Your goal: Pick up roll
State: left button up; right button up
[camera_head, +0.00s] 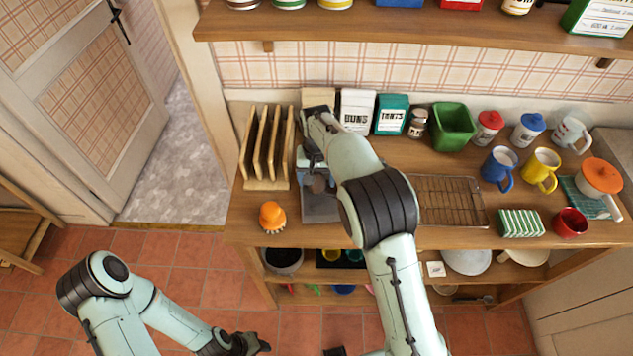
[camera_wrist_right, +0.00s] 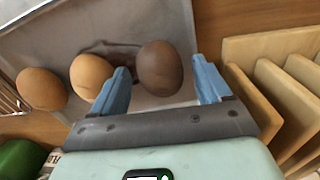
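Three brown rolls lie in a row on a grey metal tray (camera_wrist_right: 40,50) in the right wrist view: a left roll (camera_wrist_right: 41,89), a middle roll (camera_wrist_right: 90,75) and a darker right roll (camera_wrist_right: 160,66). My right gripper (camera_wrist_right: 162,84) is open, with one blue finger on each side of the dark roll; contact cannot be told. In the head view my right gripper (camera_head: 313,160) is over the tray (camera_head: 321,210), and the arm hides most of the rolls. My left gripper (camera_head: 244,345) is low near the floor, away from the counter; its opening is unclear.
A wooden rack (camera_head: 262,180) stands close left of the tray, and an orange-topped brush (camera_head: 272,216) is in front of it. A wire rack (camera_head: 450,200) lies to the right. White (camera_head: 357,110) and teal (camera_head: 391,114) boxes stand behind. A shelf (camera_head: 400,28) hangs above.

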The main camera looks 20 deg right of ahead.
jog(key=c, duration=0.8)
jog(key=shift+r, duration=0.1)
